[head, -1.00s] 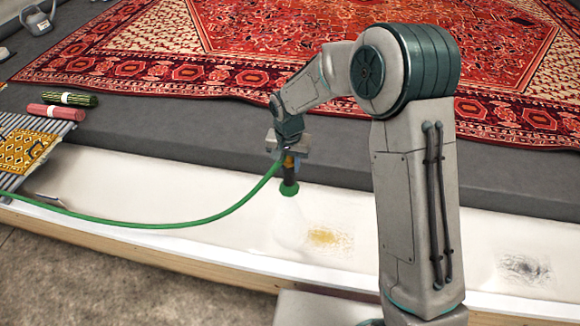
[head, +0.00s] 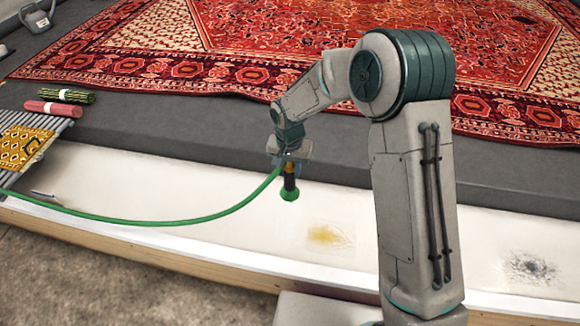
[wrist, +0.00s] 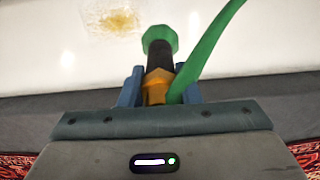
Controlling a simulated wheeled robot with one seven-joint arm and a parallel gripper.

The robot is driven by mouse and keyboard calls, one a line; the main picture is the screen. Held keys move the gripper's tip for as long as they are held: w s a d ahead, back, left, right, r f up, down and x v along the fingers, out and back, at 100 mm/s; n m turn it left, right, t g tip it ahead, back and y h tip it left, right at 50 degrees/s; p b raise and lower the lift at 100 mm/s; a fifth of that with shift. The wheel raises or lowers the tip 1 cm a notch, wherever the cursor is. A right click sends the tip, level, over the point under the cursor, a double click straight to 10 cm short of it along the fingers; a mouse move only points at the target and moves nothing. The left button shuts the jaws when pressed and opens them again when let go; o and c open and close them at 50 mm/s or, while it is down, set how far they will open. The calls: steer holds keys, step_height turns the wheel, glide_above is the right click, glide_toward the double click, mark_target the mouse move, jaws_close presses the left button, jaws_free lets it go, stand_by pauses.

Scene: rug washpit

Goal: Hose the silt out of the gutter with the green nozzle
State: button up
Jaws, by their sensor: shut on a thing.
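The nozzle (head: 289,193) has a green tip, a black barrel and an orange-yellow part; a green hose (head: 150,221) runs from it to the left. My gripper (head: 289,166) is shut on the nozzle and holds it over the white gutter (head: 190,185), tip tilted downward. In the wrist view the nozzle (wrist: 160,48) sits between the blue fingers (wrist: 160,90), with the hose beside it. A yellow-brown silt patch (head: 328,236) lies on the gutter floor just right of the tip. A dark grey patch (head: 530,267) lies farther right. No spray shows now.
A patterned red rug (head: 250,50) lies on the grey floor behind the gutter. A wooden edge (head: 170,258) fronts the gutter.

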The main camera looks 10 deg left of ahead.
steer(key=shift+d+f, duration=0.1)
steer(key=shift+f, duration=0.5)
steer(key=d+r+p, duration=0.2)
steer(key=d+p, duration=0.2)
steer(key=d, duration=0.9)
steer(key=d+r+p, duration=0.2)
steer(key=d+p, duration=0.2)
steer(key=d, duration=0.9)
steer(key=shift+d, duration=0.15)
stand_by(3.1)
steer(key=shift+r, duration=0.1)
